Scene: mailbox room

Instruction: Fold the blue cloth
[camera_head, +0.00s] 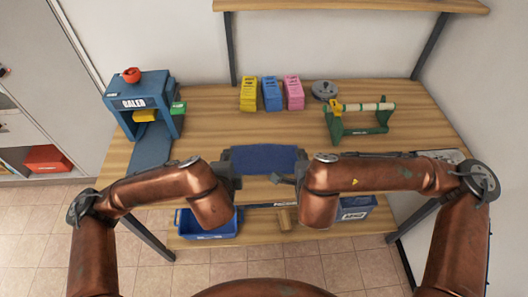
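The blue cloth (263,158) lies flat as a dark blue rectangle near the front middle of the wooden table. My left gripper (234,170) is at the cloth's left edge, partly hidden behind my copper-coloured forearm. I cannot tell whether its fingers are open or shut, or whether they touch the cloth. My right gripper (290,171) is at the cloth's right front corner. Its dark fingers appear spread apart, one pointing left along the cloth's front edge. No fold shows in the cloth.
A blue baler (140,103) stands at the table's (210,113) back left. Yellow (248,95), blue (271,95) and pink (293,93) boxes, a grey disc (325,90) and a green roll stand (358,121) stand behind the cloth. Blue bins (208,226) sit on the lower shelf.

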